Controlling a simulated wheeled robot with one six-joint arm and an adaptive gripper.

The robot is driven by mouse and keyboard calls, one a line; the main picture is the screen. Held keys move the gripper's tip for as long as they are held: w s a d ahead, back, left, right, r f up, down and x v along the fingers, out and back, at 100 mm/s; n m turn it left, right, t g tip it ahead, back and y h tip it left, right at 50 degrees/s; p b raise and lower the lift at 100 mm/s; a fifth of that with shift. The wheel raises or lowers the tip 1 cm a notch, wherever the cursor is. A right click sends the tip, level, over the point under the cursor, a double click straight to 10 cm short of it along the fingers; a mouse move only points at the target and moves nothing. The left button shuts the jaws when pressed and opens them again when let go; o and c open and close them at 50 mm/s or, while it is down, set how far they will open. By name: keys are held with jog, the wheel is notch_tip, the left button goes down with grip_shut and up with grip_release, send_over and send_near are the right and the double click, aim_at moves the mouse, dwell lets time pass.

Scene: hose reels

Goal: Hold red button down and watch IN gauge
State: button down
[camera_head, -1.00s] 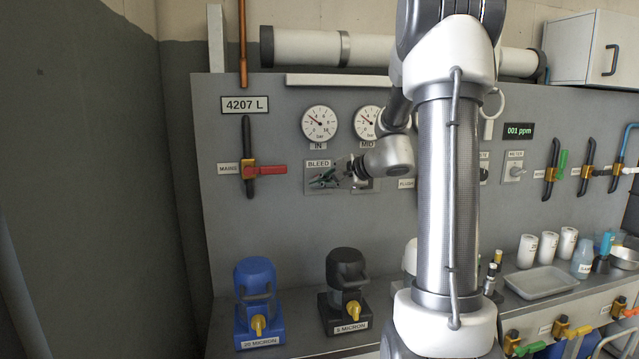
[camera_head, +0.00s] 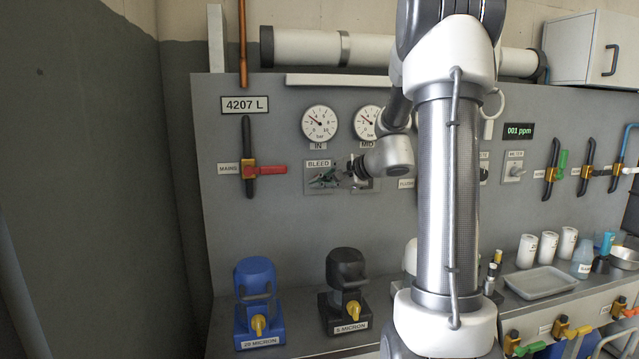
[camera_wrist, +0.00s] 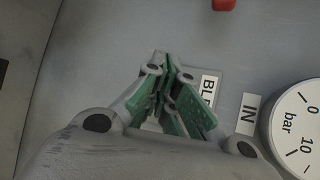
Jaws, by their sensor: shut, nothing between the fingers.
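My gripper (camera_head: 323,180) is shut and empty, with its green-padded fingers at the plate under the BLEED label (camera_head: 319,163). In the wrist view the closed fingers (camera_wrist: 168,95) cover most of that plate. No red button shows; that spot is hidden behind the fingers, so I cannot tell whether they touch or press it. The IN gauge (camera_head: 320,123) hangs above the label, white with a needle pointing to the upper left, at a low reading. Part of it also shows in the wrist view (camera_wrist: 300,128), with its needle out of sight.
The MAINS valve with its red handle (camera_head: 268,170) is left of the BLEED plate; the handle's tip shows in the wrist view (camera_wrist: 224,4). The MID gauge (camera_head: 366,121) sits close right. Blue (camera_head: 256,293) and black (camera_head: 346,280) filter housings stand below on the bench.

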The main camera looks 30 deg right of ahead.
jog(key=shift+w, duration=0.15)
jog(key=shift+w+d, duration=0.1)
jog(key=shift+w, duration=0.2)
jog(key=shift+w+d, duration=0.2)
jog(key=shift+w, duration=0.3)
dwell(2.8)
dwell(0.6)
jog(key=shift+s+a, duration=0.3)
jog(key=shift+s, duration=0.65)
jog(key=shift+s+a, duration=0.25)
jog(key=shift+s, duration=0.55)
jog(key=shift+s+a, duration=0.2)
jog(key=shift+s, duration=0.6)
jog(key=shift+s+a, duration=0.25)
jog(key=shift+s, duration=0.55)
